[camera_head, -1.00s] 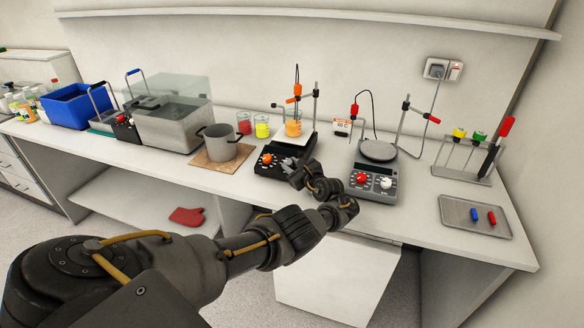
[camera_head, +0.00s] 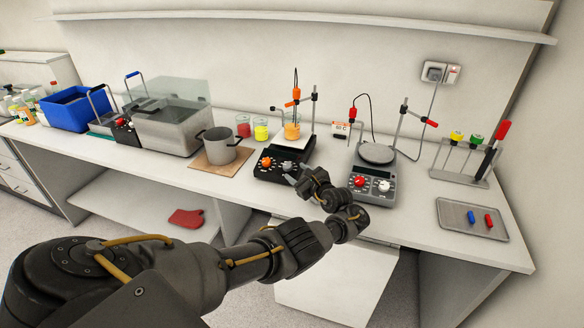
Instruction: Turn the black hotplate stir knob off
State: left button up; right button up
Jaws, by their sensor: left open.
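The black hotplate (camera_head: 262,172) stands near the front of the bench, with a beaker of orange liquid (camera_head: 291,131) on its white top. Its front panel has an orange knob (camera_head: 266,162) on the left. A second dial, the stir knob (camera_head: 288,165), is to its right with pale marks around it. My left gripper (camera_head: 292,174) is at the right part of this panel, close to the stir knob. Its jaws are open and hold nothing that I can see. I cannot tell whether a finger touches the knob. My right gripper is out of view.
A grey hotplate (camera_head: 372,190) with red and white knobs stands just right of my left wrist. A pot (camera_head: 219,151) on a brown board is to the left. A tray (camera_head: 451,220) lies at the right. Stands with rods rise behind both hotplates.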

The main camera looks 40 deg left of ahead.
pick_arm(q)
jog(key=p+v, duration=0.2)
jog(key=v, duration=0.1)
jog(key=p+v, duration=0.1)
jog(key=v, duration=0.1)
jog(key=shift+r, duration=0.3)
jog(key=shift+s+d+f+p, duration=0.2)
jog(key=shift+d+p, duration=0.2)
jog(key=shift+d, duration=0.35)
